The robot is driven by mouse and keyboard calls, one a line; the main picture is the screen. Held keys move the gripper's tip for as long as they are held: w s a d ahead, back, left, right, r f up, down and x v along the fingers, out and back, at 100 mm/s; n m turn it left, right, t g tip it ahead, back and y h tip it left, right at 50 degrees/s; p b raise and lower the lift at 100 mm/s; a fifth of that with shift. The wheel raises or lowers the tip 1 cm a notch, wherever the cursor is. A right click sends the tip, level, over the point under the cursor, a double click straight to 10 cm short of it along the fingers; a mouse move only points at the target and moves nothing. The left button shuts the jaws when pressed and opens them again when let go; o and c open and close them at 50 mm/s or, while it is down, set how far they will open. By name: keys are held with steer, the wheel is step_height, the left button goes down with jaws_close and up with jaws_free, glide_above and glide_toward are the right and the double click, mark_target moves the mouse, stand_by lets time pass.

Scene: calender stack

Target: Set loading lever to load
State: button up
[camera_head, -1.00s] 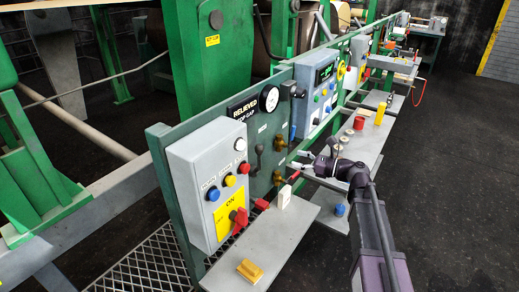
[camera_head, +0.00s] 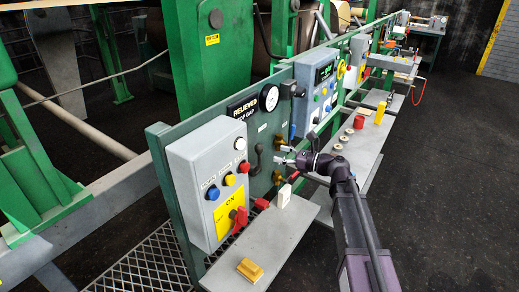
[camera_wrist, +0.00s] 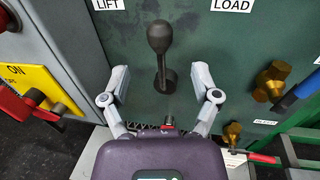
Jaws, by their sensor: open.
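The loading lever (camera_wrist: 160,45) is a dark lever with a round knob on a green panel. In the wrist view it stands about upright between a LIFT label (camera_wrist: 108,4) on the left and a LOAD label (camera_wrist: 231,5) on the right. The lever also shows in the head view (camera_head: 257,154), left of my gripper (camera_head: 283,155). In the wrist view my gripper (camera_wrist: 159,76) is open, with one finger on each side of the lever. No contact shows; the exact depth is hard to tell.
A brass valve (camera_wrist: 272,78) with a blue handle (camera_wrist: 298,90) is right of the lever. A grey control box (camera_head: 207,165) with a red switch (camera_head: 239,218) is at left. A shelf (camera_head: 290,232) below holds a yellow block (camera_head: 250,270) and a white block (camera_head: 284,196).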

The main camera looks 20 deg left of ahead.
mark_target(259, 148)
steer(key=shift+w+a, duration=0.25)
steer(key=shift+a, duration=1.7)
steer(key=shift+w+a, duration=0.2)
steer(key=shift+a, duration=1.75)
jaws_close()
